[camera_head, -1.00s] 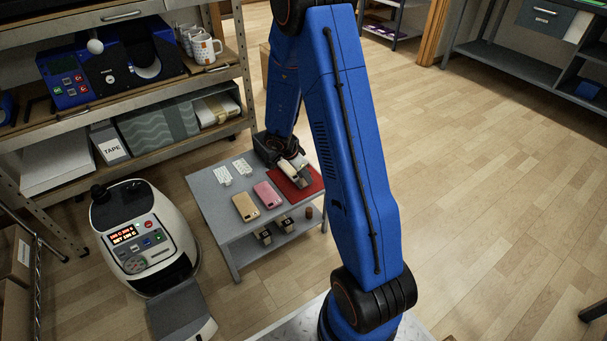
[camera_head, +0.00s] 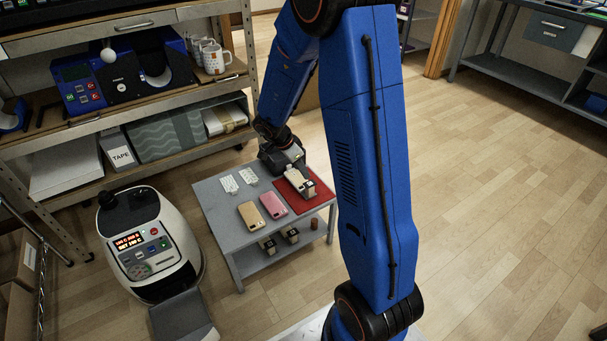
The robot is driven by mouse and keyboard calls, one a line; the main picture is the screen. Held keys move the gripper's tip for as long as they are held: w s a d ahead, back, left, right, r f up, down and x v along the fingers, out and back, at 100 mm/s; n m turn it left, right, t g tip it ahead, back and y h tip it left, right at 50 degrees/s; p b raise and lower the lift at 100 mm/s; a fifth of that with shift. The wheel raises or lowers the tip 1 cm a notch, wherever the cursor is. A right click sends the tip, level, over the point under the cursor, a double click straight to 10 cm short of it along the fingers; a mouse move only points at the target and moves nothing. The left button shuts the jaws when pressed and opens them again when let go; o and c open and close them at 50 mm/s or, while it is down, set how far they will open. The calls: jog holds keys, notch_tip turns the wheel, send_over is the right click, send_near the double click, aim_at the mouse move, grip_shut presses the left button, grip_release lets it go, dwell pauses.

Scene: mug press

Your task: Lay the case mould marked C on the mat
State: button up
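The red mat (camera_head: 279,186) lies on the right part of the small grey table. A pale, cream-and-grey block (camera_head: 302,186), which looks like a case mould, lies on the mat. Its mark is too small to read. My gripper (camera_head: 296,160) is at the far end of the block, near the table's back edge. The block's near part shows clear of it. The fingers are too small and dark to tell whether they are open or touch the block. Two similar blocks (camera_head: 268,243) (camera_head: 291,235) sit on the table's lower shelf.
A gold case (camera_head: 250,215), a pink case (camera_head: 273,205) and two white dotted sheets (camera_head: 228,184) (camera_head: 248,176) lie on the table (camera_head: 212,207) beside the mat. A white machine (camera_head: 150,245) stands at left. A shelf rack (camera_head: 75,203) stands behind. The floor at right is clear.

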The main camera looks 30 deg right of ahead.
jog(key=w+a+r+n+t+y, duration=0.15)
jog(key=w+r+t, duration=0.25)
jog(key=r, duration=0.4)
jog(key=w+a+r+n+t, duration=0.2)
jog(key=w+r+n+t, duration=0.15)
jog(key=r, duration=0.55)
jog(key=s+a+r+n+t+y, duration=0.3)
jog(key=s+a+r+n+y, duration=0.15)
jog(key=a+r, duration=0.5)
jog(key=s+a+r+n+y, duration=0.25)
jog(key=s+a+n, duration=0.2)
jog(key=s, duration=0.45)
jog(key=s+d+f+n+g+h, duration=0.1)
jog(key=s+d+g, duration=0.1)
jog(key=s, duration=0.6)
jog(key=s+d+f+n+g+h, duration=0.1)
jog(key=s+d+f+g, duration=0.1)
jog(key=s, duration=0.6)
jog(key=s+d+f+n+g+h, duration=0.1)
jog(key=s+d+g+h, duration=0.1)
jog(key=s, duration=0.7)
jog(key=shift+f+n, duration=0.3)
jog(key=shift+f, duration=0.05)
jog(key=shift+w, duration=0.1)
